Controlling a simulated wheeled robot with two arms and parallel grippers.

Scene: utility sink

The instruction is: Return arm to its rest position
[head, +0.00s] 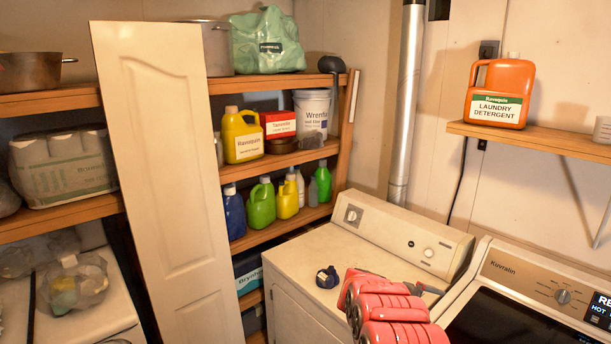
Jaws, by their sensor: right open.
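My right gripper (392,284), red with dark parts, shows at the bottom centre in the head view. It is in front of and above the white top-panel washer (318,258), at that machine's right front. It is open, and I see nothing held in it; its fingertips are partly hidden by its own red body. A small dark blue round object (327,277) sits on the washer's top, left of the gripper and apart from it. My left gripper is not in view.
A second machine (510,310) with a dark top stands close at right. A tall white door panel (165,180) leans against wooden shelves holding several bottles. An orange laundry detergent jug (501,92) stands on a wall shelf (560,142). The washer's top is otherwise mostly clear.

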